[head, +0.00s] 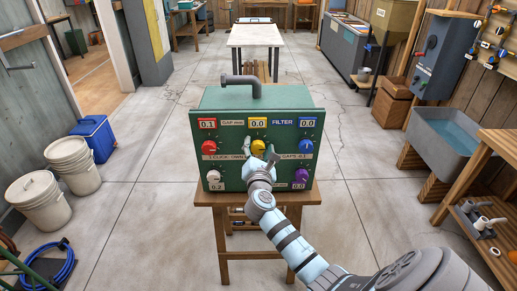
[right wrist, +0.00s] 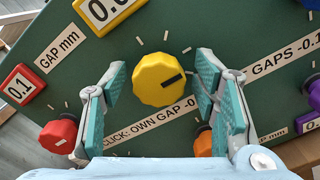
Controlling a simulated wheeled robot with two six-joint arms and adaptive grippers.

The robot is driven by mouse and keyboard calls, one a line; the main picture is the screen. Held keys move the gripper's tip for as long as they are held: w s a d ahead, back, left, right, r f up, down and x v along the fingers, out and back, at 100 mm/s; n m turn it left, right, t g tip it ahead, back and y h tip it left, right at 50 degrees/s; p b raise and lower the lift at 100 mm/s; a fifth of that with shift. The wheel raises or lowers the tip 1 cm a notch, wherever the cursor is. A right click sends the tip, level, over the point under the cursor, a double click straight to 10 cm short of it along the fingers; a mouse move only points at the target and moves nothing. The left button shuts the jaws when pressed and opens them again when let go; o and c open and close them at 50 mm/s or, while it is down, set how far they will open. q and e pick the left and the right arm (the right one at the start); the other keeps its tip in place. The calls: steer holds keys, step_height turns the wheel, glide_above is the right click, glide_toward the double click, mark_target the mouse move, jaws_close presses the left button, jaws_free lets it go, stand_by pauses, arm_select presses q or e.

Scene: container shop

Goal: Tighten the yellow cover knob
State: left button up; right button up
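The yellow knob (head: 258,147) sits in the middle of the green panel box (head: 220,103), under a yellow-framed display reading 0.0. In the right wrist view the knob (right wrist: 160,78) is round and faceted, with a dark pointer mark toward its right side. My right gripper (right wrist: 158,95) is open, with one finger on each side of the knob; gaps show between the pads and the knob. In the head view my right gripper (head: 260,160) is in front of the panel and covers its lower middle. My left gripper is not in view.
Close by on the panel are a red knob (head: 208,147), a blue knob (head: 306,146), a white knob (head: 214,175), a purple knob (head: 301,175) and an orange knob (right wrist: 203,143). The box stands on a small wooden table (head: 228,197). Open floor surrounds it.

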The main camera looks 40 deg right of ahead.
steer(key=v, duration=1.2)
